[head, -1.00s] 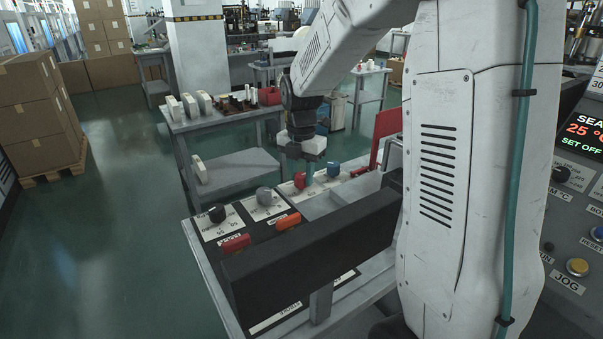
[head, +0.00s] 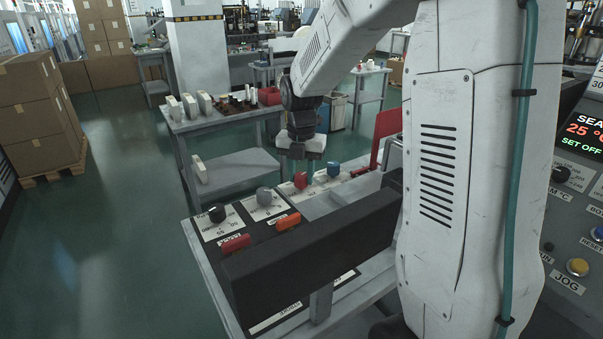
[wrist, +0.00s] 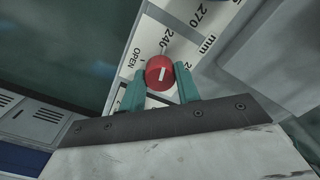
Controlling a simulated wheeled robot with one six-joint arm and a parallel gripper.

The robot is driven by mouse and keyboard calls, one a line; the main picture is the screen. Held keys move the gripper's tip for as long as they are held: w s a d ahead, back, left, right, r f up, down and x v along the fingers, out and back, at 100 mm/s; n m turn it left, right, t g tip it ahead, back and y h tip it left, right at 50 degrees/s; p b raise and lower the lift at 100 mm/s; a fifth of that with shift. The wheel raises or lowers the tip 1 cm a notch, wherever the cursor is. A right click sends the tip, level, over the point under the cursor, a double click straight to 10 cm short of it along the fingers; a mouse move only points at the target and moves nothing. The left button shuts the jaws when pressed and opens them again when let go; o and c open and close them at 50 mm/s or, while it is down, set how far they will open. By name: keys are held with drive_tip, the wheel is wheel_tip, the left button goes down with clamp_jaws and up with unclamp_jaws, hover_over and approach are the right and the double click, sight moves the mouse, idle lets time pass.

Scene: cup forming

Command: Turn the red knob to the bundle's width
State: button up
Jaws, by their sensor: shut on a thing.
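The red knob (wrist: 159,75) is round, with a white pointer line on its face, and sits on a white scale plate (wrist: 182,45) printed "OPEN", "240", "270" and "mm". In the wrist view the green fingers of my gripper (wrist: 160,70) stand on both sides of the knob, shut on it. The pointer line runs close to upright in that view. In the head view the red knob (head: 300,180) is on the far part of the panel, under my gripper (head: 297,170). I cannot make out the bundle in either view.
A grey knob (head: 264,195), a black knob (head: 217,213), a red handle (head: 236,243) and an orange handle (head: 288,221) lie nearer. A long black bar (head: 310,238) crosses the machine. A red upright plate (head: 386,135) stands behind.

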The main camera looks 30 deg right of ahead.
sight(301, 175)
drive_tip(key=o, duration=1)
wheel_tip(301, 175, up, 8)
drive_tip(key=shift+f, duration=0.1)
